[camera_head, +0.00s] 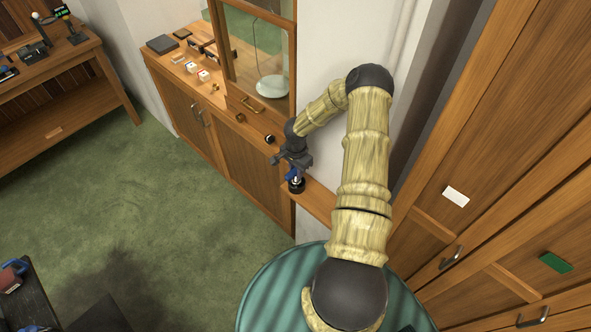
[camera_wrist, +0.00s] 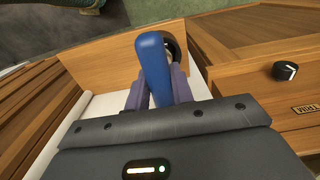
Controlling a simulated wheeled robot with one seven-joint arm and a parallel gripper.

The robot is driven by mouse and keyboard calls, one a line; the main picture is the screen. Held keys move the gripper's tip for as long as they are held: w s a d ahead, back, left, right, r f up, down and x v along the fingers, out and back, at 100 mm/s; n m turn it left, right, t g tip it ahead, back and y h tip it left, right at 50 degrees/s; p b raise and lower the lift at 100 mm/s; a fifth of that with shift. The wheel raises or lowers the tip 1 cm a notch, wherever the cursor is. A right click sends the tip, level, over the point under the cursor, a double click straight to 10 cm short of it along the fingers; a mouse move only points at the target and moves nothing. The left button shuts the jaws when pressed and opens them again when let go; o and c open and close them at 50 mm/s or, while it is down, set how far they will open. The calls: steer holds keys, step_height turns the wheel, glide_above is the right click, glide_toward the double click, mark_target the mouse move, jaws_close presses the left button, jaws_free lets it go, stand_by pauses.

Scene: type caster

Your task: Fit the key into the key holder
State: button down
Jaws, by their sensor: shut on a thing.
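My gripper (camera_head: 292,168) is shut on the key, whose blue handle (camera_wrist: 153,65) stands between the two fingers (camera_wrist: 157,92) in the wrist view. In the head view a small blue part of the key (camera_head: 290,174) shows just under the gripper. The key holder looks to be the round black piece with a pale top (camera_head: 297,185) on the narrow wooden ledge. Its dark rim (camera_wrist: 171,45) shows partly behind the blue handle in the wrist view. The key's lower end is hidden, so I cannot tell whether it touches or sits in the holder.
The narrow wooden ledge (camera_head: 318,203) joins the cabinet (camera_head: 225,140) at the wall. A black knob (camera_wrist: 285,70) sits beside the gripper on the wooden panel, with a TRIM label (camera_wrist: 304,108). A glass-fronted wooden case (camera_head: 256,55) stands behind. Green floor (camera_head: 150,205) is open at the left.

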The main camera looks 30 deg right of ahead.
steer(key=shift+f, duration=0.5)
steer(key=c, duration=1.1)
jaws_free()
steer(key=shift+r+p, duration=0.45)
steer(key=shift+r, duration=0.35)
step_height(320, 180, up, 7)
steer(key=shift+a+f+p, duration=0.1)
steer(key=shift+a+p, duration=0.05)
steer(key=shift+p, duration=0.25)
steer(key=shift+s, duration=0.15)
